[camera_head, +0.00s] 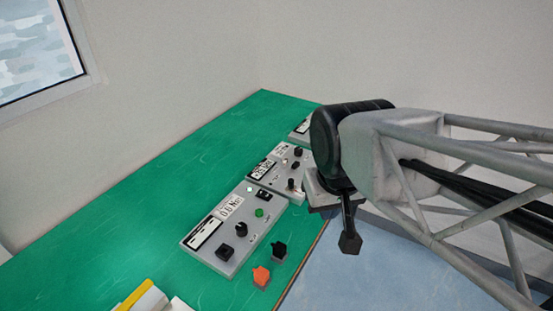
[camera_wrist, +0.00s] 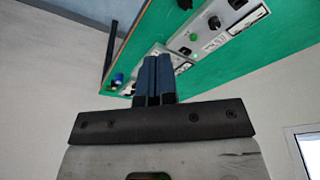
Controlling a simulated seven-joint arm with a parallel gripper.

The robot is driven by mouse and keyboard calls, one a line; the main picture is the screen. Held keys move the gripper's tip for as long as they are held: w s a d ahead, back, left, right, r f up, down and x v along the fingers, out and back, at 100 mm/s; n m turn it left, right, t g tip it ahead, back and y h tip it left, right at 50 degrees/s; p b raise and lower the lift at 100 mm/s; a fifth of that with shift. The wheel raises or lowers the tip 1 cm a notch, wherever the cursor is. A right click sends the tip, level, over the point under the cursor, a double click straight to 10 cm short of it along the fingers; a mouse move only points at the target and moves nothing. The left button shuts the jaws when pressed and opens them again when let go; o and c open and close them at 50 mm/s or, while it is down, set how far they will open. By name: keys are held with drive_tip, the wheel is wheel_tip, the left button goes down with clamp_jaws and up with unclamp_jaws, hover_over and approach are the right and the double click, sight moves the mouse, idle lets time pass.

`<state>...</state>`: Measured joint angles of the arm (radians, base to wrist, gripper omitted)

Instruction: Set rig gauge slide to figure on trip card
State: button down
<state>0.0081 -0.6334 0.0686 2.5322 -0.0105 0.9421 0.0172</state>
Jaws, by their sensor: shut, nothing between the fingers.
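I cannot tell which part is the rig gauge slide, nor pick out the trip card; the lettering is too small. Grey control panels stand in a row on the green table. A far panel (camera_head: 299,131) is partly hidden behind my arm. My gripper (camera_head: 349,243) points down beside the middle panel, past the table's front edge. In the wrist view its dark blue fingers (camera_wrist: 153,78) are together and empty.
An orange block (camera_head: 261,276) and a black block (camera_head: 279,250) lie by the near panel, close to the table edge. A yellow and white item (camera_head: 140,297) is at the bottom left. The green table (camera_head: 150,210) is clear left of the panels.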

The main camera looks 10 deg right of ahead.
idle(0.4)
drive_tip(key=c, duration=1.4)
unclamp_jaws()
drive_tip(key=o, duration=0.4)
drive_tip(key=shift+w, duration=0.55)
drive_tip(key=n+g, duration=0.3)
drive_tip(key=n, duration=0.2)
hover_over(291, 180)
drive_tip(key=f, duration=1.2)
drive_tip(key=s+f, duration=0.1)
drive_tip(key=f, duration=0.5)
drive_tip(key=shift+a, duration=0.1)
drive_tip(key=shift+w+f, duration=0.5)
drive_tip(key=shift+f, duration=0.05)
drive_tip(key=shift+f, duration=0.1)
drive_tip(key=shift+f, duration=3.85)
